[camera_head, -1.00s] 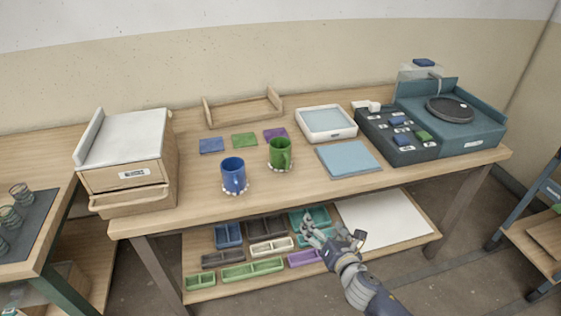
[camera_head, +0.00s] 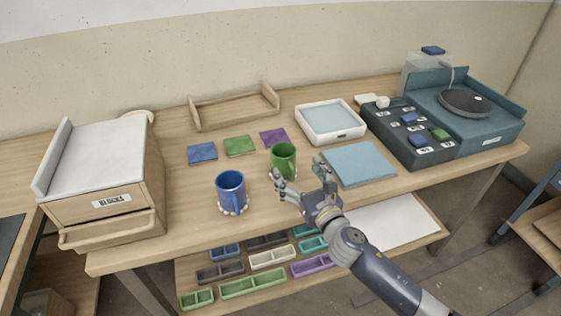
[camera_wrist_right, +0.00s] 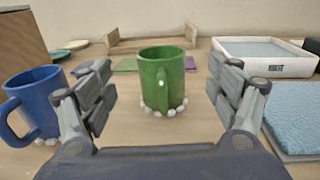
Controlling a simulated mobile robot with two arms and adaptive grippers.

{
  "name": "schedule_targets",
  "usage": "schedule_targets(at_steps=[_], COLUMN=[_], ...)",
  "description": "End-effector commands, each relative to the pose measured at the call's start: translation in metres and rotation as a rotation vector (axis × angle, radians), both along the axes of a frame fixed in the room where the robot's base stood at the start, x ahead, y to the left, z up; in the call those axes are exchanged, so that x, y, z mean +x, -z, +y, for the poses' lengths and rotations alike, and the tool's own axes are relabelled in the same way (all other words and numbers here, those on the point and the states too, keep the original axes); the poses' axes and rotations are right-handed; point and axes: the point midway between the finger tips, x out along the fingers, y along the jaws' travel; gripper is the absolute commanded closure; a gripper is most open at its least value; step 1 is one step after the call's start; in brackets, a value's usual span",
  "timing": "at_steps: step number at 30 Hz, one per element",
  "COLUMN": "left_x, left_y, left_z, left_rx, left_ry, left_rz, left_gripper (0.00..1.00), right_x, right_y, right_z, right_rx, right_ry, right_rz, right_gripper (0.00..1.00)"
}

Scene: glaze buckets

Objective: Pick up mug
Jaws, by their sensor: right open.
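A green mug (camera_head: 283,160) stands upright on the wooden table, ringed at its base by small white pebbles. A blue mug (camera_head: 230,191) stands upright to its left, also ringed by pebbles. My right gripper (camera_head: 297,178) is open and empty just in front of the green mug. In the right wrist view the green mug (camera_wrist_right: 161,80) is centred beyond and between the spread fingers (camera_wrist_right: 160,98), its handle facing the camera. The blue mug (camera_wrist_right: 36,103) is outside the left finger there. My left gripper is not in view.
A light blue mat (camera_head: 358,164) lies right of my gripper. Behind are a white tray (camera_head: 330,135), a wooden tray (camera_head: 237,110) and blue, green and purple squares. A drawer box (camera_head: 108,205) stands left, a dark control panel (camera_head: 405,148) right. Small bins fill the lower shelf.

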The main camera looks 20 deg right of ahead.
Motion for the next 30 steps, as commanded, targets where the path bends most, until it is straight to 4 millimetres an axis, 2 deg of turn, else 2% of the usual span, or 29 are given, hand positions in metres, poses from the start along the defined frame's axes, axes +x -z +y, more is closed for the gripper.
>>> schedule_targets(at_steps=[6, 10, 14, 22, 30], left_x=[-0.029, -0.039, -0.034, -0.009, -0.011], left_y=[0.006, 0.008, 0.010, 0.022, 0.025], left_z=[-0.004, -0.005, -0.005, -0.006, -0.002], left_rx=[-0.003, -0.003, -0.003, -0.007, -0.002], left_ry=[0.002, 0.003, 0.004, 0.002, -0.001], left_rz=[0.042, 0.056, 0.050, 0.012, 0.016], left_gripper=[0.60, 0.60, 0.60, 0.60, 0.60], right_x=[0.030, 0.039, 0.045, 0.079, 0.093], right_y=[0.001, 0.001, 0.001, 0.004, 0.003], right_z=[0.004, 0.005, 0.006, 0.009, 0.010], right_rx=[0.003, 0.003, 0.003, 0.003, 0.002], right_ry=[0.000, 0.000, 0.000, -0.001, -0.001], right_rz=[-0.001, 0.000, -0.001, -0.002, 0.000], right_gripper=[0.18, 0.18, 0.18, 0.18, 0.18])
